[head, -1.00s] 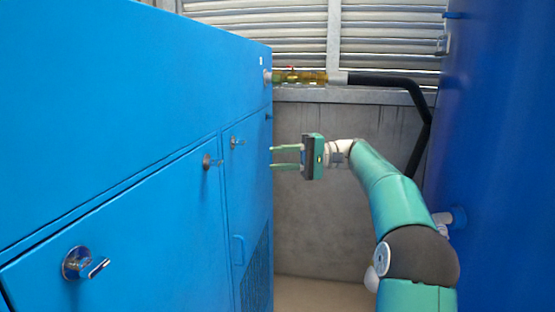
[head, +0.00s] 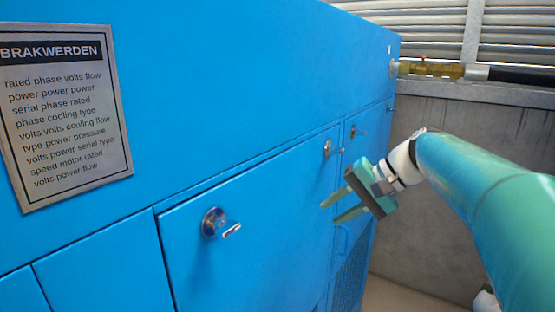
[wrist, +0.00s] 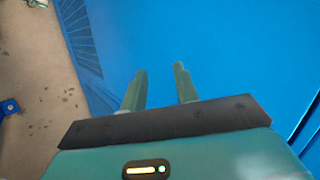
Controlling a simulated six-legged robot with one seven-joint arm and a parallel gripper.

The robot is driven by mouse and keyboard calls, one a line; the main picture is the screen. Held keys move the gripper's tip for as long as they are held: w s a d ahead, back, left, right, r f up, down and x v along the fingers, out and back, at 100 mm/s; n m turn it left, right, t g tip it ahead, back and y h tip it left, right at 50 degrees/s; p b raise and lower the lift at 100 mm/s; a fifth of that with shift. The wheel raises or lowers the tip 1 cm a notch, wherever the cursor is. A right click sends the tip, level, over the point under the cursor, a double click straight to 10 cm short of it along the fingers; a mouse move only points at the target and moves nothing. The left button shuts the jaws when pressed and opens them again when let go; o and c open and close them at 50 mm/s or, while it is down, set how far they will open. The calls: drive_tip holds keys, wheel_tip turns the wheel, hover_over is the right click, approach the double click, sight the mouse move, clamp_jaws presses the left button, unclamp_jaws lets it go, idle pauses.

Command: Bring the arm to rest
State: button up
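My gripper (head: 335,212) is in front of the blue cabinet (head: 250,80), near the right side of its larger door. Its two green fingers stand apart with nothing between them. In the wrist view my gripper (wrist: 158,85) is also open and empty, with the blue cabinet face (wrist: 230,40) behind the fingers. I cannot tell whether the fingertips touch the cabinet. My arm reaches in from the right.
Latch handles (head: 218,224) stick out of the cabinet doors. A printed plate (head: 66,115) is at the left. A brass valve (head: 435,69) on a pipe and a louvred wall (head: 510,35) are at the back right. Bare floor (wrist: 40,80) shows in the wrist view.

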drive_tip(key=s+d+f+n+t+h, duration=0.1)
drive_tip(key=s+f+n+h, duration=0.1)
drive_tip(key=s+f+h, duration=0.2)
drive_tip(key=s+d+f+n+t+h, duration=0.1)
drive_tip(key=s+f+h, duration=0.4)
drive_tip(key=s+f, duration=0.5)
drive_tip(key=s+d, duration=0.1)
drive_tip(key=s, duration=0.7)
drive_tip(key=shift+s+f+n+t, duration=0.2)
drive_tip(key=shift+s+n+t, duration=0.1)
drive_tip(key=shift+s+n, duration=0.1)
drive_tip(key=shift+s, duration=0.15)
